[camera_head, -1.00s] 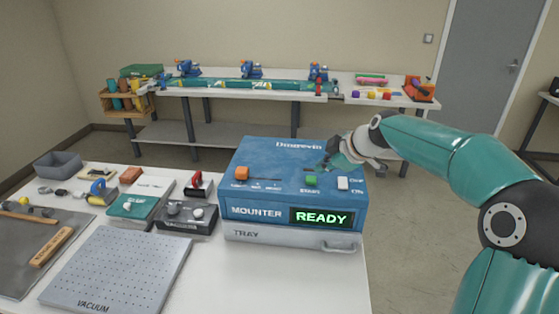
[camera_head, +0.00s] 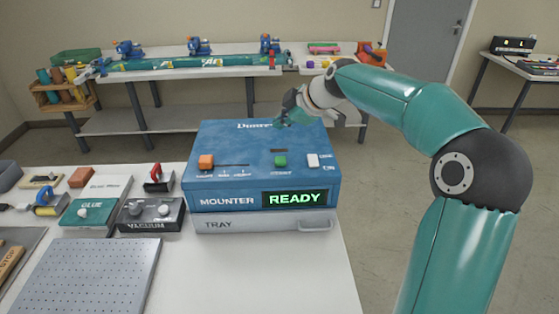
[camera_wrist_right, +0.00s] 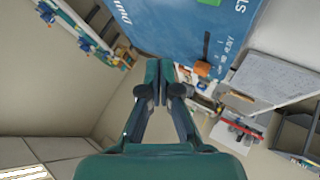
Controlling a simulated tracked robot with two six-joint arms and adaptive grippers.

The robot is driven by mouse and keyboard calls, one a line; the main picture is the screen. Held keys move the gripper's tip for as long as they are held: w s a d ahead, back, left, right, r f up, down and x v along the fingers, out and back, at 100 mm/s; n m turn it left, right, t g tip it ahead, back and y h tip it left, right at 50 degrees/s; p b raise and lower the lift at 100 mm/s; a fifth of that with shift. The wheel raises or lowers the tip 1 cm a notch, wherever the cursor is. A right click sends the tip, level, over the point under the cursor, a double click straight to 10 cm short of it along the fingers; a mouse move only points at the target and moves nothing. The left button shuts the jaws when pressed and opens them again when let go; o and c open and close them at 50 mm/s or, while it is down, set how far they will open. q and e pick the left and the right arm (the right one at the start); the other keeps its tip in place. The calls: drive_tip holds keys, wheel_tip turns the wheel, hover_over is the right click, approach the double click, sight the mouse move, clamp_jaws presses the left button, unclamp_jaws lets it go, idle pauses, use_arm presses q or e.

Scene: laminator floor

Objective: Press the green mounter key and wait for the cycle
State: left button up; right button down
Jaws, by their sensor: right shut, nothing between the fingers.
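The blue mounter (camera_head: 222,180) stands on the near table, and its display (camera_head: 295,199) reads READY in green. The green key (camera_head: 280,161) is on its sloped top, between an orange slider knob (camera_head: 206,161) and a white switch (camera_head: 313,160). My right gripper (camera_head: 280,123) is over the upper part of the mounter's top, behind the green key and apart from it. In the right wrist view the gripper (camera_wrist_right: 160,65) is shut and empty, with the orange knob (camera_wrist_right: 203,68) beyond its tips. My left gripper is not in view.
The tray drawer (camera_head: 260,222) is below the mounter. The vacuum unit (camera_head: 150,215), glue box (camera_head: 88,214) and perforated vacuum plate (camera_head: 85,275) are to its left. A back table (camera_head: 215,81) holds a long teal roller. The tabletop before the mounter is clear.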

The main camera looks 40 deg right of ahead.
sight(282, 161)
wheel_tip(282, 161, down, 8)
drive_tip(key=b, duration=0.5)
drive_tip(key=shift+r, duration=0.25)
drive_tip(key=shift+f+b, duration=0.35)
drive_tip(key=shift+b, duration=0.15)
drive_tip(key=shift+f, duration=0.1)
idle(0.5)
drive_tip(key=shift+f+b, duration=0.25)
drive_tip(key=shift+b, duration=0.35)
drive_tip(key=shift+s+f+b, duration=0.1)
drive_tip(key=shift+f+b, duration=0.5)
drive_tip(key=shift+b, duration=0.1)
idle(0.6)
drive_tip(key=shift+r, duration=0.1)
drive_tip(key=shift+r+p, duration=0.6)
drive_tip(key=shift+r, duration=0.3)
